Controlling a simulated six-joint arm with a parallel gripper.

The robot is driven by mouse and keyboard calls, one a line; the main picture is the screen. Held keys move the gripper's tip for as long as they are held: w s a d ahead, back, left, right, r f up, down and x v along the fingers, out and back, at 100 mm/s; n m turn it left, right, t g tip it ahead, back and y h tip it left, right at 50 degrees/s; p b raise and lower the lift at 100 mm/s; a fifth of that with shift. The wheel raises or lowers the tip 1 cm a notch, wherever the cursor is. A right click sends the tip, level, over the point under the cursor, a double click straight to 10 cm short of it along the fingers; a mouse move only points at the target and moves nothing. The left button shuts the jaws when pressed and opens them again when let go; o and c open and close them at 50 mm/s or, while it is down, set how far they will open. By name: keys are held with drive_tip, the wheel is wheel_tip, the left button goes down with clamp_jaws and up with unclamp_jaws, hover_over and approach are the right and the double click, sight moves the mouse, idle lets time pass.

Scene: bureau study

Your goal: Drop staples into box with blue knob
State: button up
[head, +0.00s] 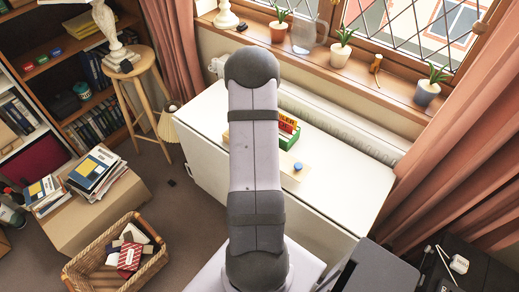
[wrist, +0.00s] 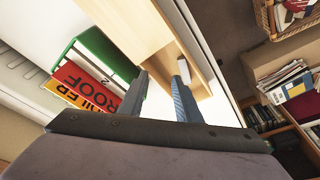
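A light wooden box with a blue knob (head: 298,166) sits on the white table, just right of my arm in the head view. In the wrist view a pale wooden surface (wrist: 135,22), probably the same box, lies beyond the fingertips; no knob shows there. My gripper (wrist: 163,70) is over the table with its two fingers apart and nothing visible between them. In the head view my arm hides the gripper and part of the table.
A green holder (head: 287,140) with red and yellow "ROOF" and "BOILER" folders (wrist: 88,85) stands close to the wooden box, left of the fingers in the wrist view. The white table (head: 345,188) is clear on its right. A wicker basket (head: 82,262) stands on the floor.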

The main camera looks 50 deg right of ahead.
drive_tip(key=b+v, duration=0.1)
drive_tip(key=v, duration=0.6)
drive_tip(key=shift+r, duration=0.15)
idle(0.5)
drive_tip(key=s+a+f+g+y, duration=0.35)
drive_tip(key=s+a, duration=0.75)
drive_tip(key=a, duration=0.5)
drive_tip(key=a+r+n+p, duration=0.1)
drive_tip(key=a+r+n, duration=0.3)
drive_tip(key=a, duration=0.7)
drive_tip(key=a+r+n+t+h+p, duration=0.1)
drive_tip(key=a+r+n, duration=0.4)
drive_tip(key=a, duration=0.6)
drive_tip(key=shift+w+r+p, duration=0.45)
drive_tip(key=shift+r+p, duration=0.1)
drive_tip(key=shift+p, duration=0.15)
drive_tip(key=shift+t+h, duration=0.25)
